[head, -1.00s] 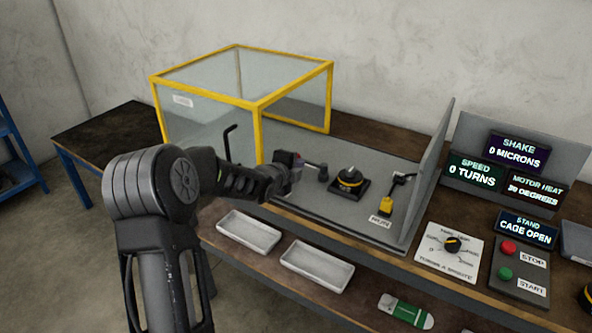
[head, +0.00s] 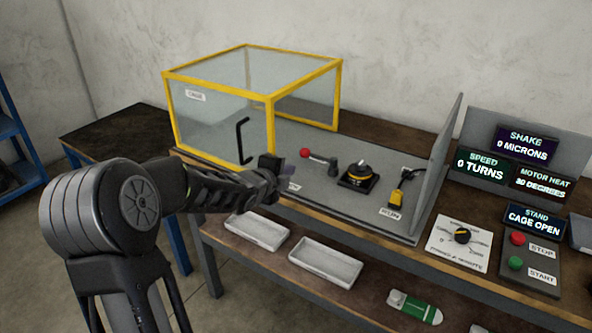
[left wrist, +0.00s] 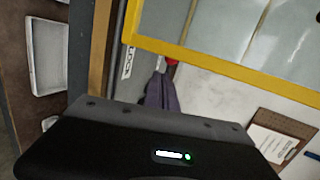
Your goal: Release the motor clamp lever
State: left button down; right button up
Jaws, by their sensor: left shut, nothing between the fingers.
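The motor clamp lever has a red knob (head: 304,153) on a thin arm that runs right to a dark post (head: 333,168) on the grey stand plate. The red knob also shows in the left wrist view (left wrist: 171,62), just beyond my fingers. A black motor with a yellow base ring (head: 358,175) stands right of the post. My left gripper (head: 283,173) is shut and empty, a little left of and in front of the knob, apart from it in the head view. Its fingers show foreshortened in the left wrist view (left wrist: 161,93). My right gripper is out of view.
An open yellow-framed clear cage (head: 272,98) with a black handle (head: 242,141) stands behind my gripper. A yellow plug (head: 396,197) lies right of the motor by an upright grey panel (head: 440,175). White trays (head: 325,262) sit on the lower shelf. Displays read "CAGE OPEN" and "0 TURNS".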

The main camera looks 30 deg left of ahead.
pick_arm(q)
jog(key=v, duration=0.3)
jog(key=shift+a, duration=0.15)
dwell(0.5)
